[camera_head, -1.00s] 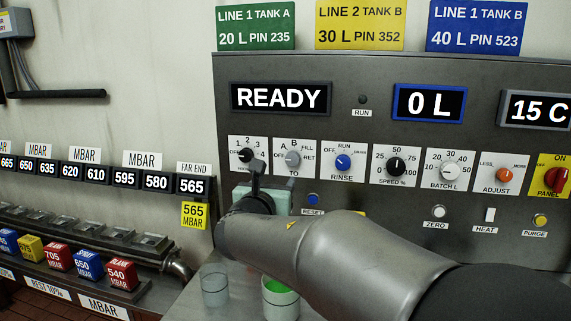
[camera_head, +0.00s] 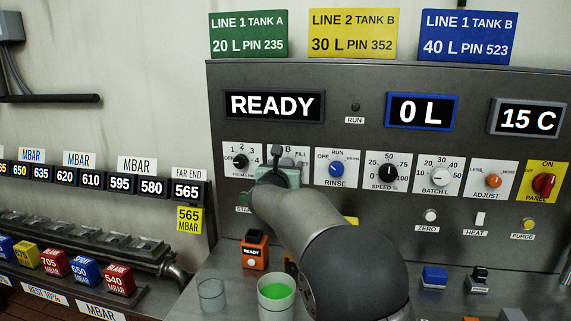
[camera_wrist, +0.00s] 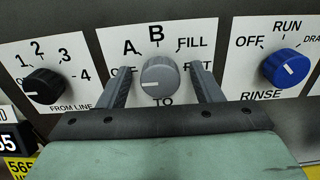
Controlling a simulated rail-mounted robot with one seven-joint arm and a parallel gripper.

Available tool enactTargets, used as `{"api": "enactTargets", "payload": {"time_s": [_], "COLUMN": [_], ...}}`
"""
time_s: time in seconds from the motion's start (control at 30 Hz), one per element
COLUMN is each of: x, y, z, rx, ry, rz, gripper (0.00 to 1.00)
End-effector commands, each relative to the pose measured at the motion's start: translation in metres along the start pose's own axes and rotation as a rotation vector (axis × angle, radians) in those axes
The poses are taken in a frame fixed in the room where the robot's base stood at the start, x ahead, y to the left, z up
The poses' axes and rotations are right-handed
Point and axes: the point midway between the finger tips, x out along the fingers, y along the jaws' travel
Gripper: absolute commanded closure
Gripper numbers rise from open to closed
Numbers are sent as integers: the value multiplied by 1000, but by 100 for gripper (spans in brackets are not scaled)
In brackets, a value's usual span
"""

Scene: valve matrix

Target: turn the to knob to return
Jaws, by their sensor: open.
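The TO knob (camera_wrist: 162,78) is round and grey. Its white mark points left, on the side of the partly covered OFF label. Its plate reads A, B and FILL across the top; the RET label (camera_wrist: 199,66) at right is partly hidden by a finger. My gripper (camera_wrist: 161,80) is open, with one finger on each side of the knob and a visible gap on both sides. Contact does not show. In the head view my gripper (camera_head: 278,168) covers the TO knob and much of its plate.
The black FROM LINE knob (camera_wrist: 43,86) is at left and the blue RINSE knob (camera_wrist: 286,68) at right. A READY display (camera_head: 274,105) is above. Below stand an orange block (camera_head: 255,250) and a cup of green liquid (camera_head: 277,299).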

Motion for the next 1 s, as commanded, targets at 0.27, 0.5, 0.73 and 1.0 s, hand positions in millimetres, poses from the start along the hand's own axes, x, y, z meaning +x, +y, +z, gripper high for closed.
{"api": "enactTargets", "payload": {"time_s": [0.27, 0.5, 0.73, 1.0], "x": [2, 2, 2, 2], "y": [0, 0, 0, 0], "z": [0, 0, -1, -5], "rx": [0, 0, 14, 128], "ry": [0, 0, -1, -2], "rz": [0, 0, 0, 0], "gripper": [41, 86, 86, 86]}}
